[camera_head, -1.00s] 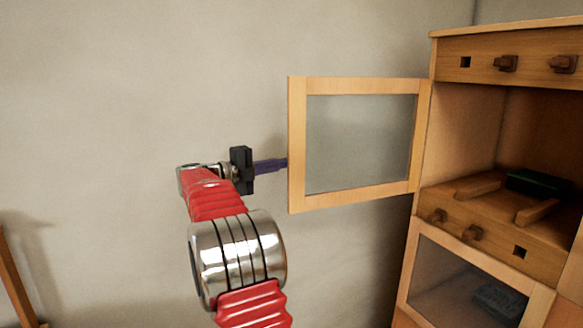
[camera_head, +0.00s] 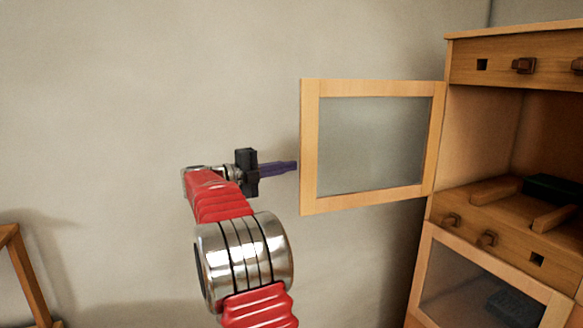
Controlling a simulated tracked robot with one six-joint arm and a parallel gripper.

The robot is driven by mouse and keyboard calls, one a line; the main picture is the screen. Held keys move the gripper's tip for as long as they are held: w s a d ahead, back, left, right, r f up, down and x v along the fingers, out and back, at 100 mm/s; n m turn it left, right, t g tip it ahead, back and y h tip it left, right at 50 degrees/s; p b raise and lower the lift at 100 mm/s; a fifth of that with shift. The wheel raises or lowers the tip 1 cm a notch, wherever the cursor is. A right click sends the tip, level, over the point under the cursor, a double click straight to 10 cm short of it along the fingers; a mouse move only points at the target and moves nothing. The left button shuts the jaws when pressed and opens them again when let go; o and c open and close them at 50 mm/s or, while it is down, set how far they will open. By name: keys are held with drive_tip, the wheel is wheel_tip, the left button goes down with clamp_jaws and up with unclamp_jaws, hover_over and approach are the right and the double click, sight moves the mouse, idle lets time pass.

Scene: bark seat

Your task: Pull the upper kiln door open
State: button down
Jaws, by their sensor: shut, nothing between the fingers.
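The upper kiln door (camera_head: 311,150) is a light wooden frame around a greyish glass pane. It stands swung wide open to the left of the wooden kiln cabinet (camera_head: 470,150), joined to it along its right edge. The upper compartment is exposed. My gripper (camera_head: 294,166), with dark purple fingers, is shut and empty. Its fingertips point right at the left edge of the door frame, close to it; I cannot tell whether they touch. My red arm reaches up from the bottom of the view.
A dark green block (camera_head: 553,188) lies on wooden rails inside the upper compartment. The lower glazed door (camera_head: 470,285) is closed below it. Wooden knobs (camera_head: 524,65) stick out above and below the opening. A wooden stand (camera_head: 25,275) is at the far left, before a bare wall.

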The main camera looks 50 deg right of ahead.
drive_tip(key=v, duration=1.1)
drive_tip(key=shift+w, duration=0.15)
drive_tip(key=shift+a, duration=0.1)
